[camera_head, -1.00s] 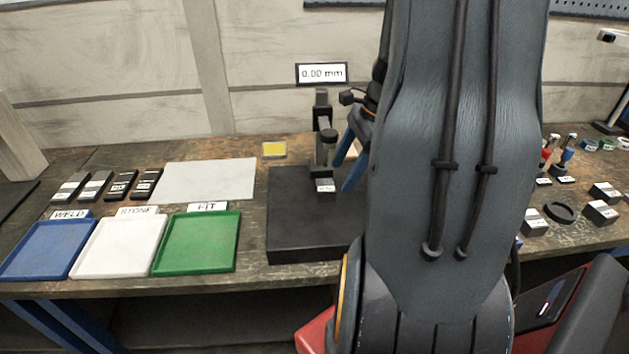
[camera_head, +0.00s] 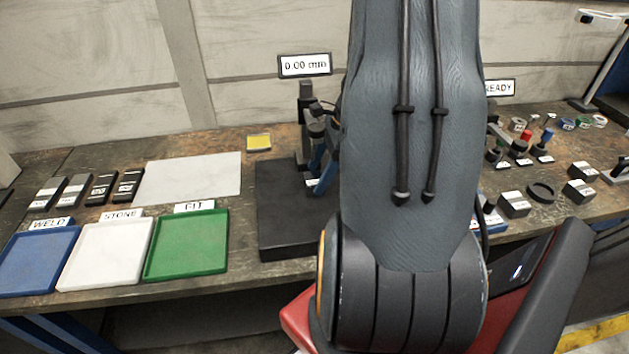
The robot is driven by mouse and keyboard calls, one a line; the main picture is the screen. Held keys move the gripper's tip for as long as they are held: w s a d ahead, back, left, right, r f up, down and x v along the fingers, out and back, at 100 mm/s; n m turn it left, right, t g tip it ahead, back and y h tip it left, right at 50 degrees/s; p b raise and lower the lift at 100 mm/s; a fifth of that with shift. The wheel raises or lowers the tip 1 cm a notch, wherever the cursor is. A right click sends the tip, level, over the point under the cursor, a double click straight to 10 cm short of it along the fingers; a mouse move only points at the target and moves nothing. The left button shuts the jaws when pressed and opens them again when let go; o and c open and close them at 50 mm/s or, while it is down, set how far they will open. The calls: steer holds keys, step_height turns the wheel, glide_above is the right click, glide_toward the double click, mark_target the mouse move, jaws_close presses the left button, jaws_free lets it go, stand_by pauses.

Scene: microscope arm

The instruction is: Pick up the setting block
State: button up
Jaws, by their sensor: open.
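A small block with a white label (camera_head: 312,182), which may be the setting block, sits on the black plate (camera_head: 275,228) at the foot of the gauge stand (camera_head: 305,100). Its lettering is too small to read, and it is partly covered. My gripper (camera_head: 320,168) shows only in part, as blue finger parts at the left edge of my arm. It is open, close to the labelled block and the stand. The rest of the gripper is hidden behind my arm, so I cannot tell whether the fingers are around the block or beside it.
A display reading 0.00 mm (camera_head: 305,65) stands behind the gauge. Blue (camera_head: 40,262), white (camera_head: 105,255) and green (camera_head: 188,246) trays lie to the left. Several labelled blocks and a black ring (camera_head: 541,192) lie to the right. My arm hides the bench's middle.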

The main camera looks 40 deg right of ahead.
steer(key=shift+w+a+f, duration=0.15)
steer(key=shift+a+f, duration=0.05)
steer(key=shift+f, duration=0.4)
jaws_close()
steer(key=shift+r, duration=0.15)
